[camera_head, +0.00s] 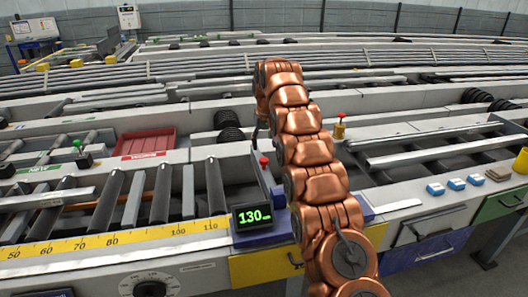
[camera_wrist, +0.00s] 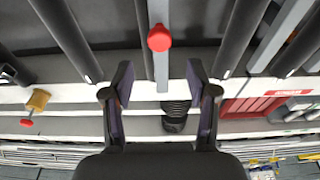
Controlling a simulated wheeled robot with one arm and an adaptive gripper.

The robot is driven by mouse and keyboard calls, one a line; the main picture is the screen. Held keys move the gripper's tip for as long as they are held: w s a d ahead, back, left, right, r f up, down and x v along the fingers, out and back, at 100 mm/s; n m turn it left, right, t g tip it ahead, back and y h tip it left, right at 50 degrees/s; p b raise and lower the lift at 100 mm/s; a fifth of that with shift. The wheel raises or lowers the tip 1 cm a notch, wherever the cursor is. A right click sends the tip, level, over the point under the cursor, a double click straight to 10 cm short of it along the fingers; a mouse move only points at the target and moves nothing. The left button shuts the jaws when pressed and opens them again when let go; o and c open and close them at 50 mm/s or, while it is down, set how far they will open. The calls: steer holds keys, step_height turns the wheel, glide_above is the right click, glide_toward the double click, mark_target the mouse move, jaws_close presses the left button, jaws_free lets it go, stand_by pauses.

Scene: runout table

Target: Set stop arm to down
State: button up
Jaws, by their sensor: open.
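The stop arm (camera_head: 260,184) is a narrow grey bar with a red knob (camera_head: 264,160), beside a display reading 130 (camera_head: 252,217) on a purple carriage (camera_head: 279,232). In the wrist view the red knob (camera_wrist: 159,38) sits on the grey bar (camera_wrist: 162,78), which runs parallel to the dark rollers. I cannot tell whether the arm is raised or down. My gripper (camera_wrist: 160,80) is open and empty, with the knob near the centre line beyond its fingertips and apart from them. In the head view my copper arm hides most of the gripper.
A yellow scale (camera_head: 125,237) runs along the front edge. A red tray (camera_head: 145,143) lies behind the rollers, left of my arm. A second red knob on a yellow post (camera_head: 340,128) stands right of it.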

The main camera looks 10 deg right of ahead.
steer(key=shift+v, duration=1.2)
steer(key=shift+s+r, duration=0.1)
steer(key=shift+r, duration=0.05)
steer(key=s+a+r+g+p, duration=0.1)
steer(key=s+r, duration=0.2)
steer(key=s, duration=0.9)
steer(key=s+a+r+g+p, duration=0.1)
steer(key=s+r, duration=0.3)
steer(key=s, duration=0.7)
steer(key=s+f, duration=0.3)
steer(key=s, duration=0.8)
steer(key=s+f+g+p, duration=0.1)
steer(key=s+f, duration=0.2)
steer(key=s, duration=0.9)
steer(key=s+f+g+p, duration=0.1)
steer(key=s+f, duration=0.2)
steer(key=s, duration=0.8)
steer(key=shift+s+a, duration=0.25)
steer(key=shift+a, duration=0.2)
